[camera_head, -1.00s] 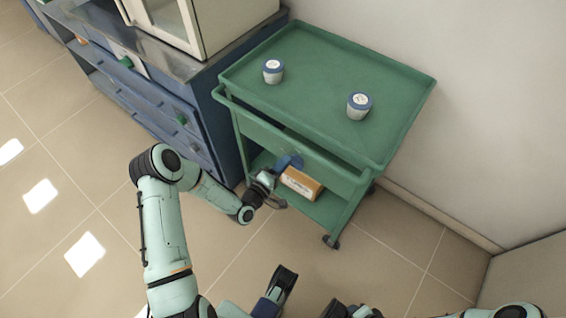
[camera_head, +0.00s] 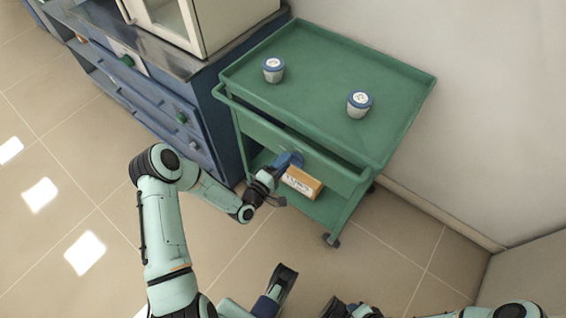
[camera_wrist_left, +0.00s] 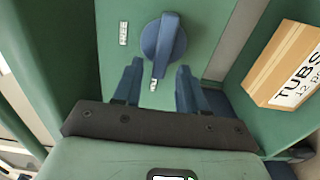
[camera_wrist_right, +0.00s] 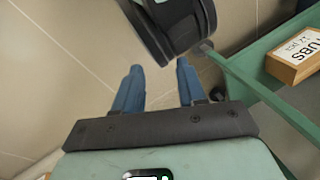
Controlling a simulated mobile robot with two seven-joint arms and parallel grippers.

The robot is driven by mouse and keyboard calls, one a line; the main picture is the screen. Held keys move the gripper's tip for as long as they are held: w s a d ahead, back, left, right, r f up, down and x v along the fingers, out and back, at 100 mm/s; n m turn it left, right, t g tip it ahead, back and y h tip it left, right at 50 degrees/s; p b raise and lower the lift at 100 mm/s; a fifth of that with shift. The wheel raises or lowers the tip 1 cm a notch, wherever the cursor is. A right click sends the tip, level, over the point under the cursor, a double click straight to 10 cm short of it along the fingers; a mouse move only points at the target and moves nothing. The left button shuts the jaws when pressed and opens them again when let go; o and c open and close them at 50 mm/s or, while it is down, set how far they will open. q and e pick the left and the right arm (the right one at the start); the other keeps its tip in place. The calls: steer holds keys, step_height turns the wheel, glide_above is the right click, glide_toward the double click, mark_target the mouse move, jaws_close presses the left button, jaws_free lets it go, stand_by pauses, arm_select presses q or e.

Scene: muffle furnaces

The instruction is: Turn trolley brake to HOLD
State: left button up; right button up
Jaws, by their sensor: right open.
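The trolley brake is a blue round knob with a raised bar (camera_wrist_left: 163,45) on a green panel of the trolley (camera_head: 330,85). Its bar stands nearly upright in the left wrist view, slightly tilted. A FREE label (camera_wrist_left: 123,33) is left of the knob; another label (camera_wrist_left: 152,85) below it is mostly hidden by the bar. My left gripper (camera_wrist_left: 159,68) is open, its blue fingers on either side of the bar's lower end, with gaps visible. In the head view the knob (camera_head: 288,160) is partly hidden by my left wrist. My right gripper (camera_wrist_right: 160,75) is open and empty.
A box labelled TUBS (camera_head: 301,182) lies on the trolley's lower shelf, right of the knob. Two lidded tubs (camera_head: 273,70) (camera_head: 359,103) stand on the top tray. A blue cabinet (camera_head: 205,125) adjoins the trolley's left. Open floor (camera_head: 90,190) lies in front.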

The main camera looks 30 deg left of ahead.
arm_select(q)
steer(key=s+a+p, duration=0.1)
steer(key=s, duration=1.2)
steer(key=shift+s+p, duration=0.2)
steer(key=shift+p, duration=0.15)
arm_select(e)
steer(key=shift+s+a+r+g, duration=0.2)
steer(key=shift+s+a+r, duration=0.15)
steer(key=shift+s+r, duration=0.25)
steer(key=shift+s+a+r+g, duration=0.2)
steer(key=shift+s+a+r, duration=0.15)
steer(key=shift+s, duration=0.3)
steer(key=shift+d+r, duration=0.1)
